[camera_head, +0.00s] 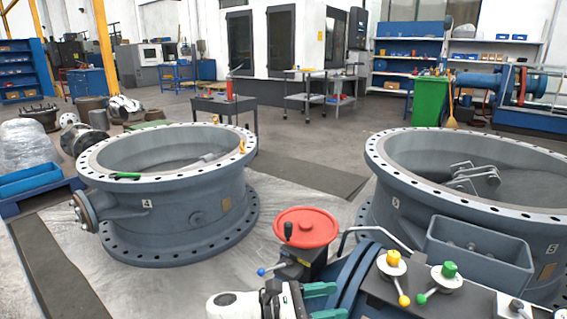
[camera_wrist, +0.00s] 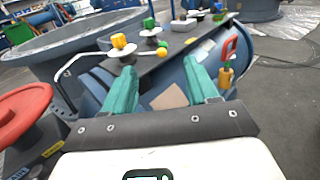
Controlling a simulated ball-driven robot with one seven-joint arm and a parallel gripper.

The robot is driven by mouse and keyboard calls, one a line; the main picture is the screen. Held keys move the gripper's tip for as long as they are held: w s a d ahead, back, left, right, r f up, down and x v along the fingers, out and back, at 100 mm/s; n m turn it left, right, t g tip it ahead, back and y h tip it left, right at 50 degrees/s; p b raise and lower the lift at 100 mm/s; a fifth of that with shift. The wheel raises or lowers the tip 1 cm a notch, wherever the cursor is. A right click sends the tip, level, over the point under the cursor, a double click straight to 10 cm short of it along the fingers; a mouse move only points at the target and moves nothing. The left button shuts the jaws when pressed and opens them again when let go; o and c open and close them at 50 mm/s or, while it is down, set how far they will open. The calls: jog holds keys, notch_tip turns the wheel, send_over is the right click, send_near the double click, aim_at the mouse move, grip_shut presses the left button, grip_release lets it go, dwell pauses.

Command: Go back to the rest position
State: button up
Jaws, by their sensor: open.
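My gripper (camera_head: 334,301) shows at the bottom centre of the head view, with a white body and two teal fingers. In the wrist view my gripper (camera_wrist: 160,68) has its fingers spread apart, with nothing held between them. Beyond the fingertips is a blue panel (camera_wrist: 165,90) with a pale patch. A red handwheel (camera_head: 306,227) stands just behind my gripper in the head view. It also fills the left edge of the wrist view (camera_wrist: 20,112). A yellow knob (camera_head: 393,258) and a green knob (camera_head: 449,270) sit on a dark plate to the right.
Two large grey valve bodies stand on the floor, one at left (camera_head: 170,215) and one at right (camera_head: 400,210). A grey bin (camera_head: 475,262) is at the right. A red-handled item (camera_wrist: 228,55) hangs on the blue side. Open floor (camera_head: 305,190) lies between the valves.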

jog(key=s+d+f+m+g+y, duration=0.1)
jog(key=s+d+f+m+y, duration=0.5)
jog(key=f, duration=0.3)
jog(key=s+d+f+m+g+y, duration=0.1)
jog(key=s+d+f+m+y, duration=0.4)
jog(key=d+f, duration=0.4)
jog(key=s+d+r+m+t+y, duration=0.1)
jog(key=s+r+m+t+y, duration=0.2)
jog(key=s, duration=0.5)
jog(key=s+d+r+m+t+y, duration=0.1)
jog(key=s+r+m+y, duration=0.25)
jog(key=s+m, duration=0.35)
jog(key=s+f+g, duration=0.4)
jog(key=s+f, duration=0.2)
jog(key=s, duration=0.5)
notch_tip(320, 180, up, 28)
jog(key=p, duration=2.9)
jog(key=shift+s+d+r+n, duration=0.15)
jog(key=shift+d+r+n, duration=0.1)
jog(key=shift+d+n, duration=0.15)
